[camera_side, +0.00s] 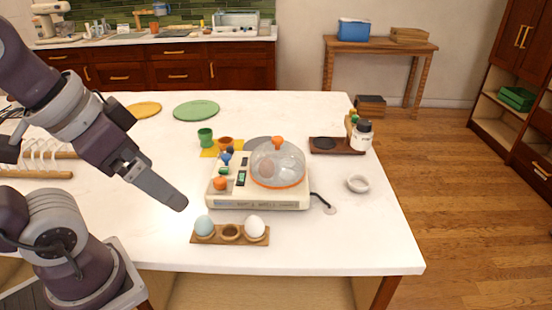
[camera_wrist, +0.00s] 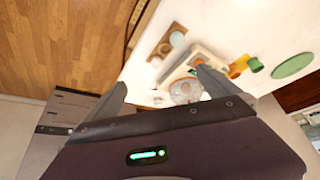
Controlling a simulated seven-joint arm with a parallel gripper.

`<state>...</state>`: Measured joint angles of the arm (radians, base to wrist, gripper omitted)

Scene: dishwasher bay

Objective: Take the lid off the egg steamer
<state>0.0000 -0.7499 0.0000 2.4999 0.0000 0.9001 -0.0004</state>
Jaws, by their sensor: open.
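The egg steamer (camera_side: 235,200) is a cream box with a small display, standing on the white table in the side view. Its clear dome lid (camera_side: 290,158) sits on the right part, with an orange knob (camera_side: 277,142) on top and an orange rim. A brown egg (camera_side: 268,168) shows through the dome. My gripper (camera_side: 178,203) is to the left of the steamer, apart from it, above the table. In the wrist view my gripper (camera_wrist: 160,80) has its two fingers spread with nothing held, and the clear lid (camera_wrist: 185,91) shows between and beyond them.
A wooden egg holder (camera_side: 231,234) with a blue egg (camera_side: 204,225) and a white egg (camera_side: 255,227) lies in front of the steamer. Green and orange cups (camera_side: 205,137) stand behind it. A white ring (camera_side: 358,184) and a jar (camera_side: 362,136) are to the right. The front right tabletop is clear.

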